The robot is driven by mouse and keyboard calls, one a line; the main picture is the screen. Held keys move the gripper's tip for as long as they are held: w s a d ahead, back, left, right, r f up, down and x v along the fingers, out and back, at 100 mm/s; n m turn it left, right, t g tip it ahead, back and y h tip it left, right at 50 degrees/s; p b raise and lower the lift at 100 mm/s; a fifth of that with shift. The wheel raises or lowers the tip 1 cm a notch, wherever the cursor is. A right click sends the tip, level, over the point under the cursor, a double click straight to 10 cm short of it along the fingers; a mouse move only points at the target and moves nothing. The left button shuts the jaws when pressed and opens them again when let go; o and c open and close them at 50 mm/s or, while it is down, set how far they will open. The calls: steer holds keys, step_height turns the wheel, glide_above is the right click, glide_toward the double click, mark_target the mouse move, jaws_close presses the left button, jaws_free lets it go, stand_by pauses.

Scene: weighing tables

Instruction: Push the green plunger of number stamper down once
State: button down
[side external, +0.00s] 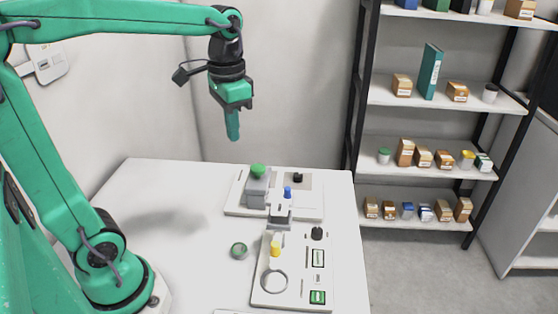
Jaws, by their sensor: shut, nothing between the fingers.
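The number stamper (257,189) is a grey block at the back of the white table, on a pale base plate. Its green plunger (258,170) sits on top and appears raised. My gripper (233,136) hangs above and slightly left of the plunger, pointing down. Its green fingers are shut together with nothing between them. There is a clear gap between the fingertips and the plunger.
Next to the stamper stand a blue-topped device (287,193) and a black knob (298,177). In front is a panel (262,298) with a yellow-topped part (275,248). A green round item (239,251) lies on the table (180,270). The left side is clear.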

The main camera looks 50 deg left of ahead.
steer(key=w+a+f+m+g, duration=0.1)
steer(key=w+a+g, duration=0.2)
steer(key=w, duration=0.3)
steer(key=m+g+h, duration=0.2)
steer(key=g, duration=0.2)
glide_above(260, 166)
steer(key=shift+a+f, duration=0.1)
steer(key=shift+f, duration=2.1)
steer(key=shift+f, duration=0.15)
steer(key=shift+f, duration=4.3)
